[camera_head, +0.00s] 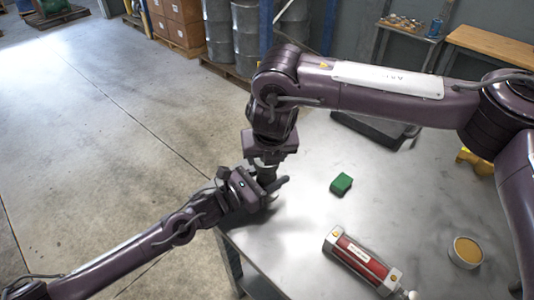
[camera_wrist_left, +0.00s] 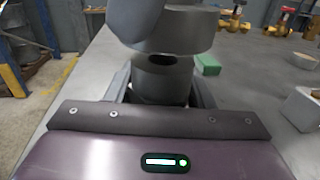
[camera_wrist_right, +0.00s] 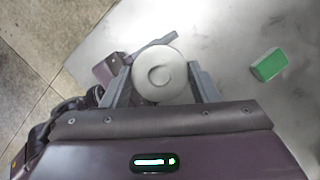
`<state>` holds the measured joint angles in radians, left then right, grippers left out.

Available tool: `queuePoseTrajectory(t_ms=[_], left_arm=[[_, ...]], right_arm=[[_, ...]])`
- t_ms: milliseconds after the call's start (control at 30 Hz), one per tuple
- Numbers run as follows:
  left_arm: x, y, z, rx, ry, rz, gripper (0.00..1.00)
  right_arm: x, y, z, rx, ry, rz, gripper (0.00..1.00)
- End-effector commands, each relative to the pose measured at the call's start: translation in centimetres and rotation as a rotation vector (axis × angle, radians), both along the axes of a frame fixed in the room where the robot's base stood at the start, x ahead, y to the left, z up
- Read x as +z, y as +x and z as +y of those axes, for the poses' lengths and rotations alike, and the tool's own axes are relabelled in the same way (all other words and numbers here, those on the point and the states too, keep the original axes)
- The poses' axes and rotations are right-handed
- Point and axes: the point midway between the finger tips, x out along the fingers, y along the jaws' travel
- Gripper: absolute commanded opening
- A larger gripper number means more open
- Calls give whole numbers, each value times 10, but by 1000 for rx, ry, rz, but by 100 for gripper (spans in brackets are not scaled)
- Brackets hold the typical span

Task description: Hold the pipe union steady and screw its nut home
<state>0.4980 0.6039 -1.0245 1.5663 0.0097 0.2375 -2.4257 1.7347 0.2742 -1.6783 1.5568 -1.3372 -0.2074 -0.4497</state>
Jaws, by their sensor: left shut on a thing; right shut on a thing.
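The pipe union (camera_head: 266,174) stands upright near the table's corner, mostly hidden by my grippers in the head view. In the left wrist view its dark lower body (camera_wrist_left: 161,84) is between the fingers of my left gripper (camera_wrist_left: 160,92), which is shut on it from the side. A wider grey nut (camera_wrist_left: 190,38) sits above the body, with a dark opening visible just below it. My right gripper (camera_wrist_right: 162,88) comes from above and is shut on the nut, whose round grey top (camera_wrist_right: 160,76) shows between its fingers. Thread engagement is not visible.
Yellow fittings (camera_head: 475,161) lie farther right. Barrels (camera_head: 246,38) stand beyond the table.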

Motion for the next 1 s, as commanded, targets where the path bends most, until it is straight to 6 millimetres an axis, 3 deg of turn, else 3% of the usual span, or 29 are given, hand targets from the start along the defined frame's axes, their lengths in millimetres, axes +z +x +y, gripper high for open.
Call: queuePoseTrajectory(t_ms=[267,600,1000], left_arm=[[0,0,0,1,1,-1,7],[0,0,0,1,1,-1,7],[0,0,0,1,1,-2,7]], right_arm=[[-1,0,0,0,0,0,30],[-18,0,0,-1,0,0,30],[-17,0,0,0,0,-1,30]])
